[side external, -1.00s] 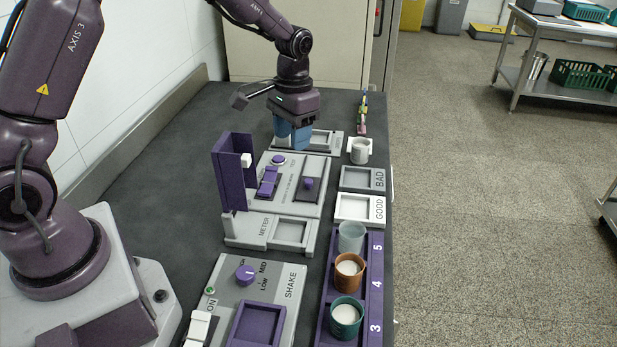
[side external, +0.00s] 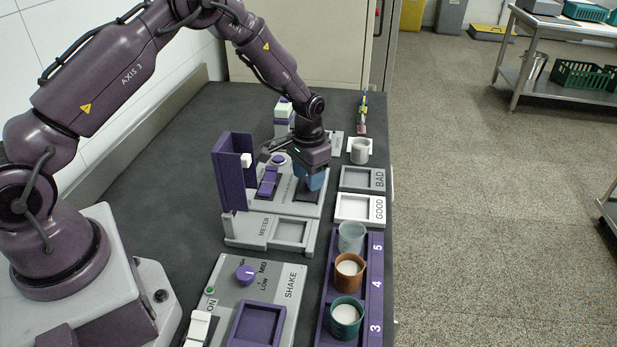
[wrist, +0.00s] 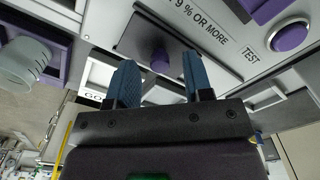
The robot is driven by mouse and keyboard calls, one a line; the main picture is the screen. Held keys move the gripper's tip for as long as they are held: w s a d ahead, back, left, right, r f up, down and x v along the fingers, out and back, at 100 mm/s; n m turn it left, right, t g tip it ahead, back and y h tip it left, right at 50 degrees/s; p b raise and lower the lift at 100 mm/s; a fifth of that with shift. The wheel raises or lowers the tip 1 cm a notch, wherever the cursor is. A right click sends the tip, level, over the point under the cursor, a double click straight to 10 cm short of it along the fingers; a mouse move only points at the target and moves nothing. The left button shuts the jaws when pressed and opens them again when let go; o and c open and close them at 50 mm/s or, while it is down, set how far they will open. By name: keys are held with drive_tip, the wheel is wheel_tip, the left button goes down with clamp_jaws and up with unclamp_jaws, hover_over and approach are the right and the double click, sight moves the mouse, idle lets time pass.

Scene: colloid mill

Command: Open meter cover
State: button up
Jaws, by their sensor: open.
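The purple meter cover (side external: 233,170) stands upright, hinged at the left of the grey METER station (side external: 270,231), with a small white knob (side external: 246,160) on its edge. The station's recessed tray is uncovered. My gripper (side external: 312,184) hangs over the right part of the neighbouring test panel (side external: 268,200), to the right of the cover and apart from it. In the wrist view my gripper (wrist: 160,85) has its two blue fingers apart with nothing between them. A purple knob (wrist: 160,60) on the panel shows beyond the fingertips.
A purple rack (side external: 375,285) with several cups stands at the front right. BAD (side external: 362,179) and GOOD (side external: 360,209) trays and a white cup (side external: 360,151) lie along the right edge. The SHAKE station (side external: 290,285) is in front. The dark table is clear at left.

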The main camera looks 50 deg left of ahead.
drive_tip(key=shift+f, duration=0.5)
clamp_jaws()
drive_tip(key=w+a, duration=0.5)
drive_tip(key=w, duration=0.1)
drive_tip(key=shift+a, duration=0.35)
unclamp_jaws()
drive_tip(key=shift+s, duration=0.1)
drive_tip(key=shift+r, duration=0.1)
